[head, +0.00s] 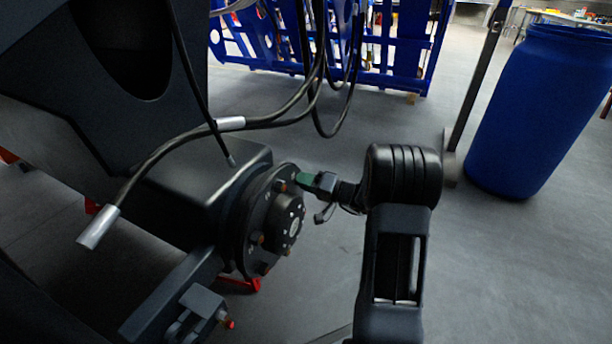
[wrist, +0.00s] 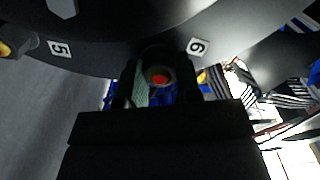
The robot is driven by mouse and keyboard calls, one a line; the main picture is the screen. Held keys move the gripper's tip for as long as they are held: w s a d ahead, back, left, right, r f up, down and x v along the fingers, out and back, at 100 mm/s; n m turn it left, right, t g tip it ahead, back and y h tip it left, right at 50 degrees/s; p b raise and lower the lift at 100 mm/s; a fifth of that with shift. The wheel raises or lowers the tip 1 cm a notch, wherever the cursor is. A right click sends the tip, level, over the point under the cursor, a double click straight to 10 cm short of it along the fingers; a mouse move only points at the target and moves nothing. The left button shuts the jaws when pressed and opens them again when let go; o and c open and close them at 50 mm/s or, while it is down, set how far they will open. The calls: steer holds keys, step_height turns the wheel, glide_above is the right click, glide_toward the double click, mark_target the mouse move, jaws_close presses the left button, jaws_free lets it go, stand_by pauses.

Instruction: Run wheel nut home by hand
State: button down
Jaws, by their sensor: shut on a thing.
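The wheel hub (head: 262,228) is a dark round flange on the axle end, with copper-coloured studs or nuts around its rim. My gripper (head: 304,180) reaches in from the right, its greenish fingertips at the upper right rim of the hub. In the wrist view my gripper (wrist: 160,88) is shut on the wheel nut (wrist: 158,76), a dark ring with a red-orange centre, close against the flange (wrist: 110,58). White labels 5 and 6 sit on either side of it. The fingers hide the nut's sides, and I cannot tell whether it touches the flange.
Black hoses (head: 285,112) with silver ends hang above and left of the hub. A blue rack (head: 405,55) stands behind, and a blue drum (head: 540,110) at the right. A thin dark post (head: 475,85) stands beside the drum. The grey floor between hub and drum is mostly clear.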

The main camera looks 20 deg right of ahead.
steer(key=m+p, duration=0.2)
steer(key=m, duration=0.1)
steer(key=m+p, duration=0.3)
steer(key=m, duration=0.1)
steer(key=m+p, duration=0.2)
steer(key=m, duration=0.1)
steer(key=shift+r, duration=0.4)
steer(key=c, duration=1.3)
jaws_free()
steer(key=shift+f+m+p, duration=0.2)
steer(key=shift+m+p, duration=0.4)
steer(key=shift+m, duration=0.5)
steer(key=shift+o, duration=0.9)
steer(key=shift+f+b, duration=0.25)
steer(key=shift+b, duration=0.15)
steer(key=o, duration=0.4)
steer(key=shift+v, duration=2.5)
steer(key=shift+d, duration=0.1)
